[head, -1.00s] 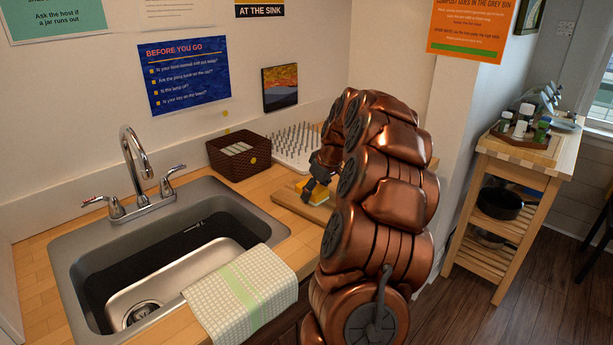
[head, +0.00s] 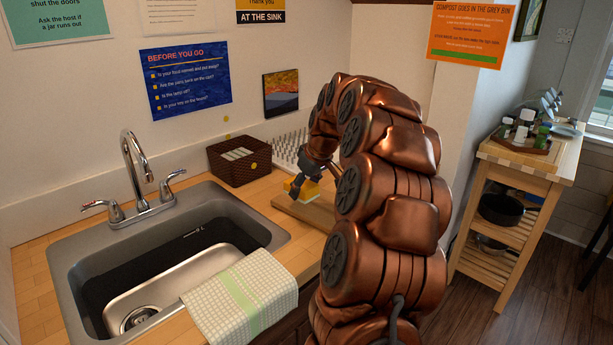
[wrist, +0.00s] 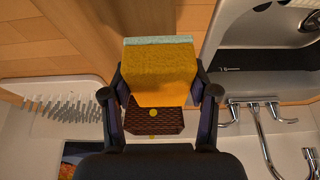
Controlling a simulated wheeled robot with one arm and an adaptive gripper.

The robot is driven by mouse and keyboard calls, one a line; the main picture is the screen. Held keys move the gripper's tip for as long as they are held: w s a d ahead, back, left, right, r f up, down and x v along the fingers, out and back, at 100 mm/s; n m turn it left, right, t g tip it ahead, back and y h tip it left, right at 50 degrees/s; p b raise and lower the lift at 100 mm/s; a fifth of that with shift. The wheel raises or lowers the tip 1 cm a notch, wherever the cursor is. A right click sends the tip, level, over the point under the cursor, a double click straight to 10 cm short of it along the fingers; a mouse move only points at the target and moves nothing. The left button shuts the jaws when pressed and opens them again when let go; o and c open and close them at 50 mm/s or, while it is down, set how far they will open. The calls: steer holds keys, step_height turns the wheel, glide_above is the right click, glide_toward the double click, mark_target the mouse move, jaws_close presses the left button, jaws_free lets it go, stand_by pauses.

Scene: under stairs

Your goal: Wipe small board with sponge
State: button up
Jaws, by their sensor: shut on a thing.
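The small board (head: 312,214) is a flat wooden board lying on the counter right of the sink, partly hidden behind my arm. My gripper (head: 302,190) is shut on the yellow sponge (head: 311,190) over the far left part of the board. In the wrist view the sponge (wrist: 160,75) is squeezed between the two dark fingers of my gripper (wrist: 160,95), with a pale blue layer along its outer edge. I cannot tell whether the sponge touches the board.
A brown woven basket (head: 238,168) stands behind the board, near the wall. A white pegged rack (head: 287,150) is beside it. The steel sink (head: 70,262) with its faucet (head: 134,165) is to the left. A checked towel (head: 215,300) hangs over the sink's front corner.

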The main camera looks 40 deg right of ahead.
steer(key=shift+r, duration=1.65)
